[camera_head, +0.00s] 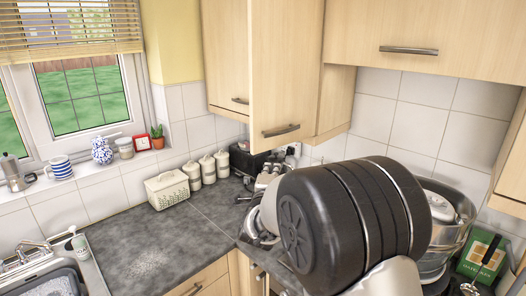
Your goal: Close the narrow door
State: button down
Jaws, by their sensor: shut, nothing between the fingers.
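A narrow light-wood wall-cupboard door (286,65) hangs in the upper middle of the head view, with a metal bar handle (281,131) near its lower edge. It stands forward of the cupboard body (335,105) to its right and seems partly open, but I cannot tell how far. Its top is cut off by the frame. My gripper does not show; a large black rounded part of my arm, with bands around it, fills the lower middle below the door and hides what is behind it.
Another wall cupboard (228,55) adjoins on the left and a wide one (430,40) on the right. On the dark worktop (150,245) stand white canisters (208,168) and a cream box (167,189). A steel pot (452,235) and green box (480,256) are at right.

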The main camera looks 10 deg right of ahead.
jog(key=p, duration=0.1)
send_near(268, 148)
jog(key=d, duration=0.3)
jog(key=w, duration=0.1)
jog(key=w+a+p, duration=0.1)
jog(key=w, duration=0.2)
jog(key=shift+w+a, duration=0.15)
jog(key=shift+a, duration=0.15)
